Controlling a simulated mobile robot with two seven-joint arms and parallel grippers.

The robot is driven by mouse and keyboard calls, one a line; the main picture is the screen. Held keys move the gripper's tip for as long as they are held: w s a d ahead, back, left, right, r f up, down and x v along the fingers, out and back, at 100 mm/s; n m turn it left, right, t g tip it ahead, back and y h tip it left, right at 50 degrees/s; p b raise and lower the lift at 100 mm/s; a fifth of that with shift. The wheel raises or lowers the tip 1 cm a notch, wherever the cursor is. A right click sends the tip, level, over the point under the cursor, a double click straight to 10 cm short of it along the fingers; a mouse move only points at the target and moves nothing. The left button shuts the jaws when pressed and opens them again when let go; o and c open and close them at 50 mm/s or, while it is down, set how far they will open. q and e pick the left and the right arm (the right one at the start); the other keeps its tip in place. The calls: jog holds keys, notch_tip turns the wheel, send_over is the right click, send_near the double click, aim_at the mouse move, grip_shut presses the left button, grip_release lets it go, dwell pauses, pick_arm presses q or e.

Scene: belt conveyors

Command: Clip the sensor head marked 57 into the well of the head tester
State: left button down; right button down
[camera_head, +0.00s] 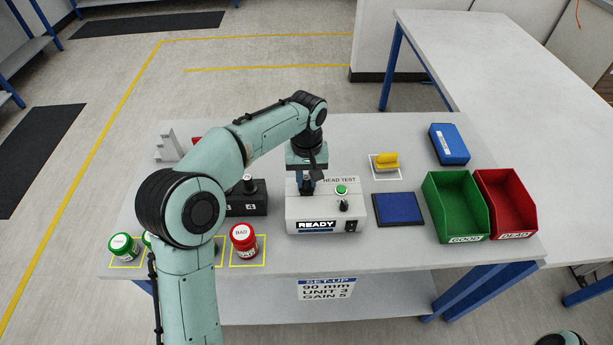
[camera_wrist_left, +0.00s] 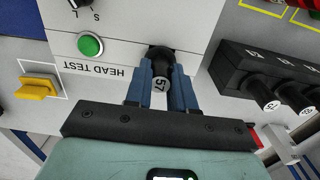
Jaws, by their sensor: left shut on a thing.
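The head tester (camera_head: 325,214) is a light grey box marked HEAD TEST, with a green button and a READY display; its top also shows in the left wrist view (camera_wrist_left: 120,25). My left gripper (camera_head: 308,183) is over the left part of its top, pointing down. In the left wrist view my left gripper (camera_wrist_left: 161,80) is shut on the sensor head marked 57 (camera_wrist_left: 160,68), a black cylinder with a white end. The head's far end meets the dark well area; I cannot tell how deep it sits. My right gripper is not in view.
A black rack (camera_wrist_left: 262,75) with several numbered heads stands beside the tester. A blue pad (camera_head: 398,209), a green GOOD bin (camera_head: 455,207), a red DEAD bin (camera_head: 508,205) and a yellow-handled thing (camera_head: 385,162) are to the right. A red-lidded BAD jar (camera_head: 244,240) stands at front left.

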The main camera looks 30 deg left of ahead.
pick_arm(q)
jog(key=shift+f, duration=0.25)
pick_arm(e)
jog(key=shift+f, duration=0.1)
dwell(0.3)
pick_arm(q)
jog(key=c, duration=0.9)
grip_release()
jog(key=shift+r, duration=0.15)
notch_tip(320, 180, up, 13)
jog(key=p, duration=0.3)
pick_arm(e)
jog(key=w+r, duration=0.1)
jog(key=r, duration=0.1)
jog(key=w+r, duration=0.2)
